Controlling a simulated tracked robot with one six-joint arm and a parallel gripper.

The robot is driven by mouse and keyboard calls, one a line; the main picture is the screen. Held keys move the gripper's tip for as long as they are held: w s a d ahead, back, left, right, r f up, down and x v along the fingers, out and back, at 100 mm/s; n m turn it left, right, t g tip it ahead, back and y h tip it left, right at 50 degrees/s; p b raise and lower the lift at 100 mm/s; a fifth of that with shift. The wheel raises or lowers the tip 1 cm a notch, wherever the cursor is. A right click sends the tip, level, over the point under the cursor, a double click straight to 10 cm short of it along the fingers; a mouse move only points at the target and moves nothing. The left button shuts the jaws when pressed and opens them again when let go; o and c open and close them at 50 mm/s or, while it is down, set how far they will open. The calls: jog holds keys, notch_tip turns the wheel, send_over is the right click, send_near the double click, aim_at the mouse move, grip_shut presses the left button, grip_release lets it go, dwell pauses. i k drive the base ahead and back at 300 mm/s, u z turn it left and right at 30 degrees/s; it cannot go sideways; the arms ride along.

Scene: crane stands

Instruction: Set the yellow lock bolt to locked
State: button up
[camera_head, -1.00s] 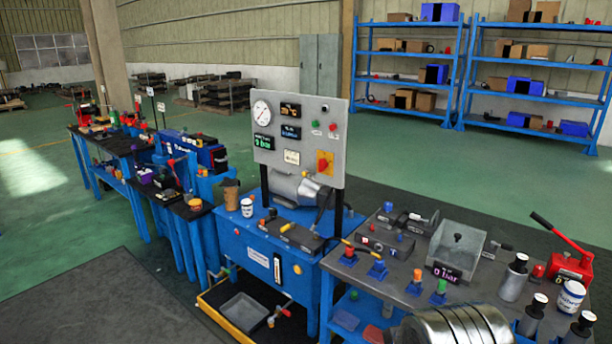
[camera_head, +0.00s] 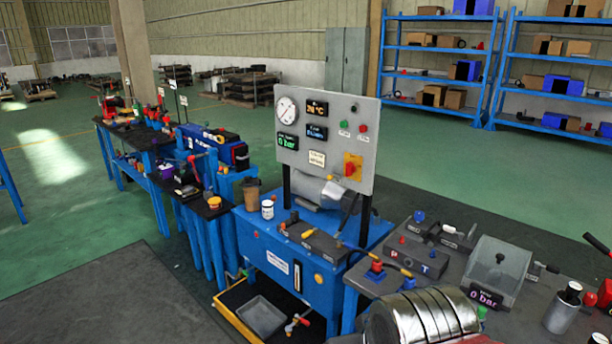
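I cannot tell for certain which part is the yellow lock bolt. A small yellow handle (camera_head: 308,233) sits on a dark block on top of the blue power unit (camera_head: 262,238). A longer yellow bar (camera_head: 385,260) lies across the near left corner of the grey-topped bench, above a blue and red fitting. Whether either is locked is too small to tell. A ribbed silver cylinder, which looks like part of my arm, fills the bottom edge right of the middle and hides some of the bench. My gripper is not in view.
A grey gauge panel (camera_head: 326,135) stands above the power unit. A clear-covered box (camera_head: 500,265) stands on the bench (camera_head: 440,268), with a red lever at the right edge. Tool benches (camera_head: 170,170) run off to the left. Open green floor lies behind; a dark mat lies front left.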

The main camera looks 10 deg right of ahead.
aim_at(332, 175)
jog(key=u, duration=0.45)
jog(key=i, duration=0.7)
jog(key=u, duration=0.75)
jog(key=i, duration=1.3)
jog(key=u, duration=0.15)
